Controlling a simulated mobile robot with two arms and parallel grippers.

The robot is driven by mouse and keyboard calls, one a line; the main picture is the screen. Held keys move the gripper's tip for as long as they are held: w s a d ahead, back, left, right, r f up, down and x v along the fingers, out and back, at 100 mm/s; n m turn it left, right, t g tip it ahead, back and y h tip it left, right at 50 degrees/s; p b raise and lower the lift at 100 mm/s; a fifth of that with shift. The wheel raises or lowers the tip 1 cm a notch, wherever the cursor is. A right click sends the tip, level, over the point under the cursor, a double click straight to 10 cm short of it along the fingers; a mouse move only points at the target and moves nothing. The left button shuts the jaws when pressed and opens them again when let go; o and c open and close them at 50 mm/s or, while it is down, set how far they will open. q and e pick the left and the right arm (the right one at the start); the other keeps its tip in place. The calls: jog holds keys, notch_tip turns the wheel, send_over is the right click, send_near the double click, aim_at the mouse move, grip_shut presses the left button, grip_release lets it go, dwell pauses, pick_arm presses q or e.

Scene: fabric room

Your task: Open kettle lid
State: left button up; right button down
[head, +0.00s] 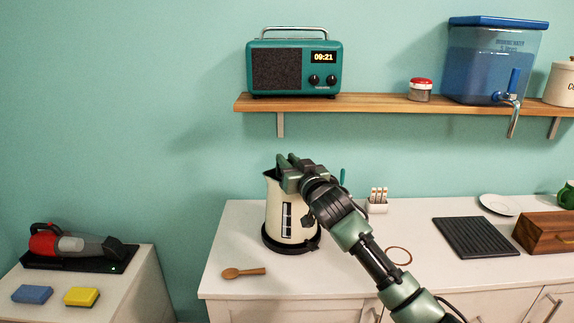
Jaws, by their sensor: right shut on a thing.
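A cream kettle (281,221) with a dark level window stands upright on a black base (281,243) on the white counter, near its left end. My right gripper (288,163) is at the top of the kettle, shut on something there. It covers most of the lid area, so I cannot tell how the lid sits. My right arm comes in from the lower right and hides the kettle's right side. My left gripper is not in view.
A wooden spoon (243,272) lies in front of the kettle. A small white rack (377,204), a black ridged mat (477,237) and a wooden box (541,232) stand to the right. A shelf (380,104) with a radio (294,66) hangs above.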

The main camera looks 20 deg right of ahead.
jog(key=r+m, duration=0.1)
jog(key=d+m+t, duration=0.1)
jog(key=m, duration=0.1)
jog(key=shift+s+r+m+b, duration=0.2)
jog(key=shift+r+m+b, duration=0.1)
jog(key=shift+r+b, duration=0.05)
jog(key=m, duration=0.1)
jog(key=d+r+m+t+h, duration=0.1)
jog(key=m, duration=0.1)
jog(key=shift+s+d+r, duration=0.15)
jog(key=shift+d, duration=0.1)
jog(key=m, duration=0.1)
jog(key=d+m+t+h, duration=0.1)
jog(key=d+r+m, duration=0.1)
jog(key=m, duration=0.1)
jog(key=shift+s+h+p, duration=0.3)
jog(key=shift+h, duration=0.1)
jog(key=shift+s+d+r+m+t+h, duration=0.15)
jog(key=shift+d+m+h, duration=0.35)
jog(key=shift+m, duration=0.55)
jog(key=shift+s+d+r+m+t+h, duration=0.2)
jog(key=shift+d+m+h, duration=0.3)
jog(key=shift+m, duration=0.55)
jog(key=shift+f, duration=0.15)
jog(key=c, duration=1.3)
grip_release()
jog(key=d+v, duration=0.1)
jog(key=v, duration=0.6)
jog(key=shift+s+a+b, duration=0.3)
jog(key=shift+a, duration=0.25)
